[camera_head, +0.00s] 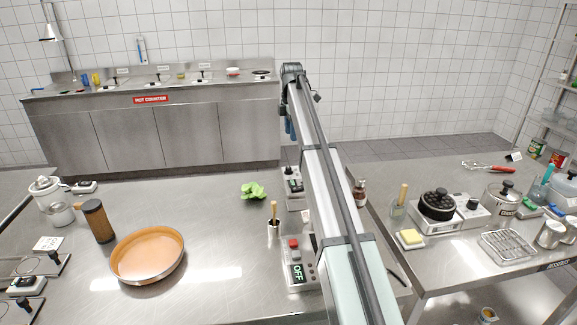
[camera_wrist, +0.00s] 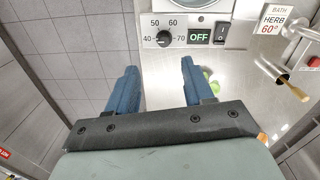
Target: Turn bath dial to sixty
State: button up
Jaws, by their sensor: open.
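The bath control panel (camera_wrist: 185,38) is in the upper middle of the wrist view. Its black dial (camera_wrist: 164,38) has the marks 40, 50, 60 and 70 around it; I cannot tell its pointer's exact setting. Next to it are a display (camera_wrist: 199,37) reading OFF and a black switch (camera_wrist: 221,33). My gripper (camera_wrist: 157,68) is open and empty, its blue fingers apart and below the dial in the picture, not visibly touching it. In the head view my gripper (camera_head: 289,128) is partly hidden by my arm, above the far unit (camera_head: 294,186).
A card (camera_wrist: 275,20) reads BATH HERB 60°. A nearer unit (camera_head: 300,265) has a red button and an OFF display. A brush pot (camera_head: 273,232), green leaves (camera_head: 253,190) and an orange-brown pan (camera_head: 147,255) stand on the steel counter. Much of the counter's left middle is clear.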

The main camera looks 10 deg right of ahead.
aim_at(289, 167)
jog(key=f, duration=0.9)
jog(key=a+f, duration=0.1)
jog(key=f, duration=0.4)
jog(key=shift+s+a, duration=0.1)
jog(key=shift+s, duration=0.1)
grip_shut()
